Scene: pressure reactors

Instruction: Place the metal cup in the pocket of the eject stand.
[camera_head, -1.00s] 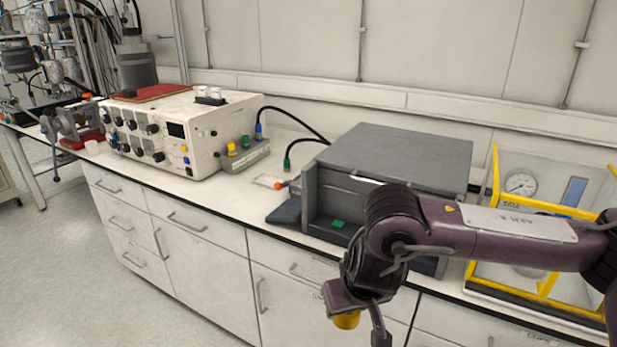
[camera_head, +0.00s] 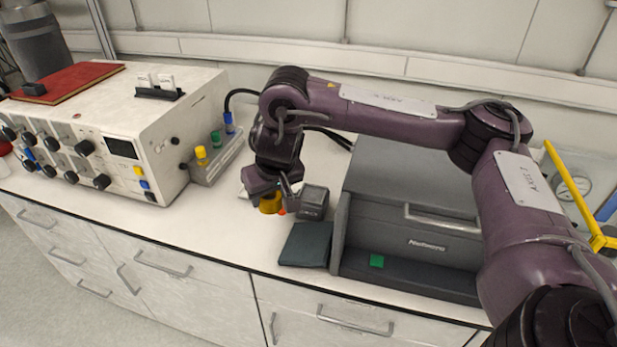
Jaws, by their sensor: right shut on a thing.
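My right gripper (camera_head: 276,199) is shut on the metal cup (camera_head: 270,204), a small gold-yellow piece showing below the jaws. The jaws hide part of it. The gripper points down over the bench, left of the grey cabinet. A small dark grey block (camera_head: 313,202) shows just right of the jaws, near the cabinet's left wall. I cannot tell for sure whether it is the eject stand, and no pocket can be made out. I cannot tell the cup's height above the bench. My left gripper is not in view.
The grey cabinet (camera_head: 405,236) stands right of the gripper, with a dark flat pad (camera_head: 305,245) at its left. A white control unit (camera_head: 130,140) and a holder with coloured connectors (camera_head: 215,163) stand left. The bench (camera_head: 210,225) is clear in front of them.

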